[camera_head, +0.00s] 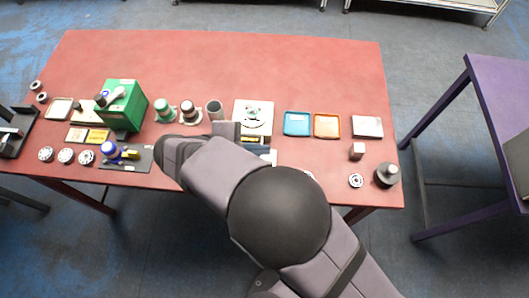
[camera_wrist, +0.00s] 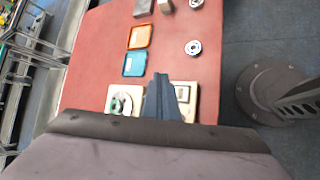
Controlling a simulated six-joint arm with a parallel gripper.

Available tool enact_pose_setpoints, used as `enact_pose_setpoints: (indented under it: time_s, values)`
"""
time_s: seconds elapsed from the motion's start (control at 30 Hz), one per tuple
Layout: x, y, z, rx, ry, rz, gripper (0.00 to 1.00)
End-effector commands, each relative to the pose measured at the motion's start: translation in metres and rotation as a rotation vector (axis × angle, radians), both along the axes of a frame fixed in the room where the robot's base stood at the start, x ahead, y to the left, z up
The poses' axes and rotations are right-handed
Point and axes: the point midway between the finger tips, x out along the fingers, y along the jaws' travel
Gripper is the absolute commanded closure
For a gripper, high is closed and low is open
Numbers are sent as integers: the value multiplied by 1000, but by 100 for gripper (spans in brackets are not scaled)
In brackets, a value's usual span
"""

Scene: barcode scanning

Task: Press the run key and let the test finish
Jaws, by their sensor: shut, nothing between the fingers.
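My gripper (camera_wrist: 160,78) is shut and empty in the wrist view, its blue-grey fingers pointing over the table. A pale device with a dark-framed panel (camera_wrist: 184,92) lies just right of the fingers and is partly covered by them. A white plate with a round fitting (camera_wrist: 122,100) lies to their left; it also shows in the head view (camera_head: 253,117). I cannot make out a run key in either view. Whether the fingertips touch anything cannot be told. In the head view my arm hides most of the area in front of the plate.
On the red table (camera_head: 220,60) a blue tray (camera_head: 297,123) and an orange tray (camera_head: 327,125) lie right of the plate. A green machine (camera_head: 121,104) and several small parts stand on the left. A dark weight-like piece (camera_head: 386,175) stands at the right corner. The back is clear.

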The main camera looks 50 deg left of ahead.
Motion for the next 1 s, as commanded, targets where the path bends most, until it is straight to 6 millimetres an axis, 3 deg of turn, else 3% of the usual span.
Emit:
enact_pose_setpoints:
  time_s: [0.6, 1.0]
  values:
    - [0, 0, -69, -1, -1, 0, 100]
    - [0, 0, -78, 0, 0, 0, 100]
